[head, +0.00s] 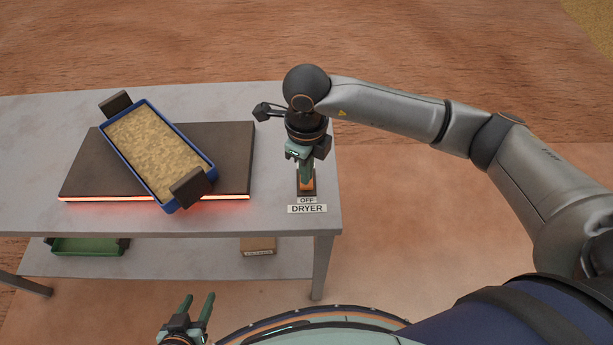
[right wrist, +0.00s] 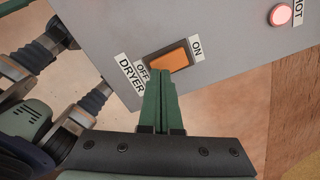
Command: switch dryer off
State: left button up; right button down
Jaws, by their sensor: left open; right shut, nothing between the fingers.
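The dryer switch is an orange rocker in a dark frame on the table's right front corner; it shows in the right wrist view (right wrist: 168,62) and partly in the head view (head: 307,185). A DRYER label (head: 307,209) and an OFF label (right wrist: 142,72) are at its near end, an ON label (right wrist: 197,48) at its far end. My right gripper (head: 305,176) is shut and empty, pointing down, its fingertips (right wrist: 160,82) at the OFF end. I cannot tell whether they touch. The dryer plate (head: 233,160) glows red along its front edge. My left gripper (head: 200,308) is open and empty, below the table's front edge.
A blue tray (head: 127,159) of tan material lies skewed across the dryer plate, with dark handles. A lit red lamp (right wrist: 281,15) with a HOT label is on the table (head: 270,215). A green tray (head: 88,247) and a small box (head: 258,246) are on the lower shelf.

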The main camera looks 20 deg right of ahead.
jog(key=shift+f+b, duration=0.85)
jog(key=shift+f, duration=0.1)
dwell(0.3)
jog(key=shift+r, duration=0.15)
jog(key=shift+r+p, duration=2.2)
jog(key=shift+r, duration=1.25)
jog(key=shift+f, duration=0.1)
